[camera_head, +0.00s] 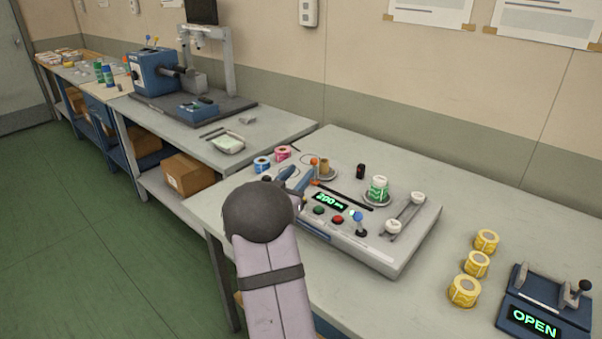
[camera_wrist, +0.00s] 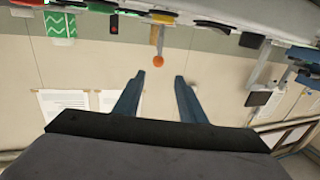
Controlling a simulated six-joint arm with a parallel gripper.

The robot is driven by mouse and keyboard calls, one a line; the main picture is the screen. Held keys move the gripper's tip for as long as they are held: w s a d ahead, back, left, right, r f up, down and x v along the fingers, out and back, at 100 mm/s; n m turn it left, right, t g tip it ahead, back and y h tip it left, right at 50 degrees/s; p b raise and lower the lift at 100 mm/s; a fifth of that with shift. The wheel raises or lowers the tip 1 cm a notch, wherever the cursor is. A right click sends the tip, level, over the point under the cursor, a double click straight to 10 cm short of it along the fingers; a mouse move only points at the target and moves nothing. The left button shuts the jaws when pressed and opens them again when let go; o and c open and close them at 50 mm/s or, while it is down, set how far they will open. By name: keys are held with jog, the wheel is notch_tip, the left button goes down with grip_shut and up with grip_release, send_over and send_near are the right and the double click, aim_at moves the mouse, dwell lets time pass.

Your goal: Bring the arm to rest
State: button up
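My arm rises from the bottom of the head view, and its dark round joint hides part of the bench edge. My gripper (camera_head: 299,177) is over the left part of the rewinder (camera_head: 372,245). In the wrist view my gripper (camera_wrist: 159,77) has its two blue fingers apart with nothing held between them. An orange knob on a stalk (camera_wrist: 158,61) shows beyond the fingertips, against the wall. An orange knob (camera_head: 314,162) also shows close to the fingers in the head view; I cannot tell whether they touch it.
The rewinder carries a green-and-white roll (camera_head: 379,187), a display reading 200 and a small lever (camera_head: 360,222). Pink (camera_head: 283,153) and blue (camera_head: 262,165) rolls stand behind my gripper. Several yellow rolls (camera_head: 477,264) and a blue device reading OPEN (camera_head: 545,300) are at right.

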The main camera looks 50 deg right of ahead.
dwell(0.4)
